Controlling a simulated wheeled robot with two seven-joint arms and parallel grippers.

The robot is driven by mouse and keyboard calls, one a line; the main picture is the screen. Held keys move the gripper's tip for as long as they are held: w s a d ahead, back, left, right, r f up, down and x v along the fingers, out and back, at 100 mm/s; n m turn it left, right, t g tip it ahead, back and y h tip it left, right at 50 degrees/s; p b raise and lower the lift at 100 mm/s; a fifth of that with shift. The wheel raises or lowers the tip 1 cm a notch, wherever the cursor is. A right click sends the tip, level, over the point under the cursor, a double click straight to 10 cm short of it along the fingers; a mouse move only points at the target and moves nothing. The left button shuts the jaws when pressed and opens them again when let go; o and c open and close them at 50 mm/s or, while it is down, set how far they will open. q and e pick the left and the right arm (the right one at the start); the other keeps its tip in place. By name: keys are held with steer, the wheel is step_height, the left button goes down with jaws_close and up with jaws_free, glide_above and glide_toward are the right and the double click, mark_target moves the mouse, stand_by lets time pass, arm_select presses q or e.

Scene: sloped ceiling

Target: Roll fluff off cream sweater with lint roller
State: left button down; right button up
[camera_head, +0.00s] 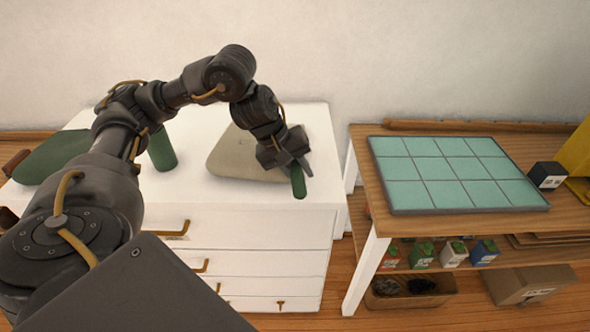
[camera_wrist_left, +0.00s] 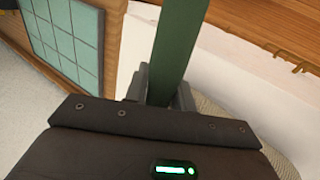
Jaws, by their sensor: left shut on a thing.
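The cream sweater (camera_head: 228,158) is a folded beige shape on the white dresser top, partly hidden behind my left gripper. My left gripper (camera_head: 293,168) is at the sweater's right end, shut on a green bar-like thing, which looks like the lint roller's handle (camera_head: 299,183). In the left wrist view the green handle (camera_wrist_left: 177,45) stands between the fingers (camera_wrist_left: 160,88). The roller's head cannot be made out. A strip of ribbed beige cloth (camera_wrist_left: 282,160), likely the sweater, shows at lower right there. I cannot tell whether the roller touches it. Fluff is too small to see. My right gripper is out of view.
A green cylinder (camera_head: 162,150) stands left of the sweater, and a green flat thing (camera_head: 52,156) lies further left on the white dresser (camera_head: 230,222). A wooden bench (camera_head: 365,180) with a teal tiled panel (camera_head: 450,172) stands to the right, past a narrow gap.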

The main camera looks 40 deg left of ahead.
arm_select(q)
steer(key=shift+w+d, duration=1)
steer(key=shift+d, duration=0.05)
steer(key=shift+w+d, duration=0.3)
steer(key=shift+d, duration=0.1)
steer(key=shift+w+d+f, duration=0.15)
steer(key=shift+w+d, duration=0.6)
steer(key=shift+d, duration=0.05)
steer(key=shift+w+d+f+b, duration=0.15)
steer(key=shift+w+d+b, duration=0.25)
steer(key=shift+w+d, duration=0.75)
steer(key=shift+s, duration=0.1)
